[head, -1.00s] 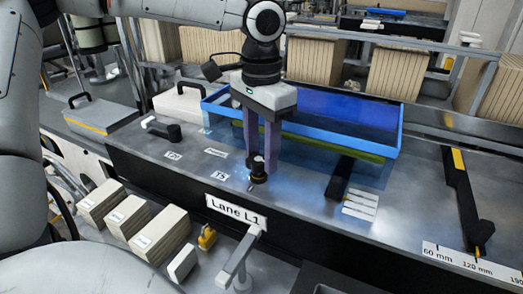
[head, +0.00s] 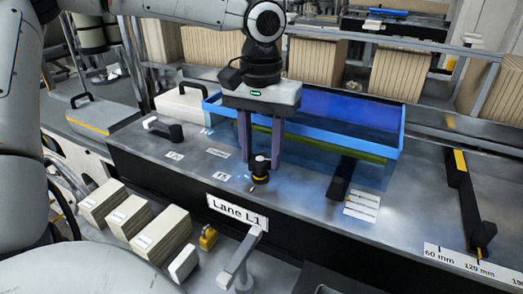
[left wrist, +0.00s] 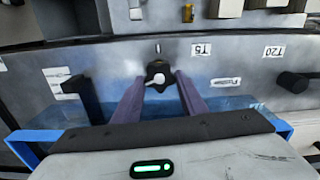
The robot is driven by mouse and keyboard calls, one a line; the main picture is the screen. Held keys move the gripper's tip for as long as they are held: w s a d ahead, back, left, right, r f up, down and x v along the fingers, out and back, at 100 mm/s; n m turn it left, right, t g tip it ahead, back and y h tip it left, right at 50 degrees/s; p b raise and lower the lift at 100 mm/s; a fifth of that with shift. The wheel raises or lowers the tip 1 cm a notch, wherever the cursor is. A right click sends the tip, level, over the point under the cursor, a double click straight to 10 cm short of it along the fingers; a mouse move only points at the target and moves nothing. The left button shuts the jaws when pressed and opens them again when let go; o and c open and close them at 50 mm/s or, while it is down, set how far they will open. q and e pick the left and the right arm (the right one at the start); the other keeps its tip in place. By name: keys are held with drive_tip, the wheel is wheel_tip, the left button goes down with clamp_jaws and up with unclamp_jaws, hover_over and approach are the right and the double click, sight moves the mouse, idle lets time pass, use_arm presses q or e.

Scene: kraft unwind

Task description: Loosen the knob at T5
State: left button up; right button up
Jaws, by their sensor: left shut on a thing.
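The knob (head: 260,170) is small and dark, with a light top part and a yellowish band low down. It stands upright on the grey deck, beside the T5 label (head: 221,177). In the left wrist view the knob (left wrist: 155,76) shows a pale lever across its face, near the T5 label (left wrist: 201,50). My left gripper (head: 260,162) points down over the deck, shut on the knob with one purple finger on each side. The fingers (left wrist: 158,80) also flank it in the left wrist view. My right gripper is not in view.
A blue tray (head: 398,130) stands right behind the gripper. A black-handled lever (head: 165,128) lies to the left and a black bar (head: 341,178) to the right. The Lane L1 sign (head: 237,211) and a grey lever (head: 240,256) are in front.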

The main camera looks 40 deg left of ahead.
sight(260, 157)
use_arm(q)
drive_tip(key=shift+s+f, duration=0.2)
drive_tip(key=shift+f, duration=0.1)
drive_tip(key=o, duration=1.1)
drive_tip(key=shift+w, duration=0.1)
drive_tip(key=shift+c, duration=0.2)
drive_tip(key=shift+r, duration=0.15)
drive_tip(key=shift+w+r, duration=0.1)
drive_tip(key=shift+r, duration=0.15)
wheel_tip(260, 157, up, 10)
drive_tip(key=shift+f, duration=0.15)
